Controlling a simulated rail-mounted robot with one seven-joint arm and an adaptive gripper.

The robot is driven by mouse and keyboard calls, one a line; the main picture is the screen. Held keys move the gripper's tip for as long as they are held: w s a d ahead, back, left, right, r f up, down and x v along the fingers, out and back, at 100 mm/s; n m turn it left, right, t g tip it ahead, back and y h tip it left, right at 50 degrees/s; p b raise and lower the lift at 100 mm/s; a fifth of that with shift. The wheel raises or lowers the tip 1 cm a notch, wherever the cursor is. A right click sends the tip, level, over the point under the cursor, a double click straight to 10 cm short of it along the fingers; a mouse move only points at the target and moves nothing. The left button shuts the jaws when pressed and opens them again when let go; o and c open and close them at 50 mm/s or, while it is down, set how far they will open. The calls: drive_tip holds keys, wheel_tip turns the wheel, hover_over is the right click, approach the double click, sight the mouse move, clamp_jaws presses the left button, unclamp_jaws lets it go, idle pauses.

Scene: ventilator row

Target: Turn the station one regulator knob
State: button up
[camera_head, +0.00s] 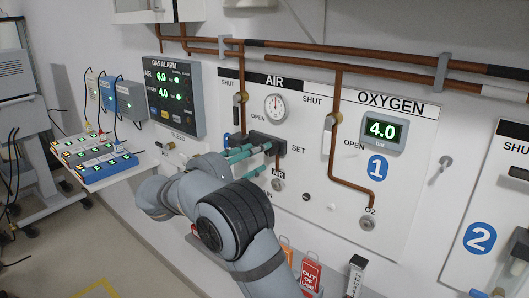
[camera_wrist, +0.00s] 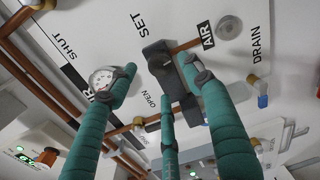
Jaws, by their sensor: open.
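Station one is the white wall panel with the blue 1 sign (camera_head: 377,168). Its dark grey regulator (camera_head: 268,142) sits on the AIR side, beside the SET label. In the wrist view the dark regulator knob (camera_wrist: 156,54) lies near the SET lettering. My gripper (camera_head: 248,152) is open, with its teal fingers just in front of the regulator. In the wrist view the fingers of my gripper (camera_wrist: 158,80) are spread, with tips left and right of the knob and one lower. I cannot tell whether any finger touches it. My arm and fingers partly cover the regulator's lower side.
A round gauge (camera_head: 275,107) and copper pipes (camera_head: 338,135) stand out around the regulator. A gas alarm box (camera_head: 175,95) is at left. A side shelf (camera_head: 126,176) holds coloured button boxes.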

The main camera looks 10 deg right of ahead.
drive_tip(key=v, duration=0.7)
drive_tip(key=x, duration=1.1)
drive_tip(key=shift+w+d, duration=0.2)
drive_tip(key=shift+d, duration=0.2)
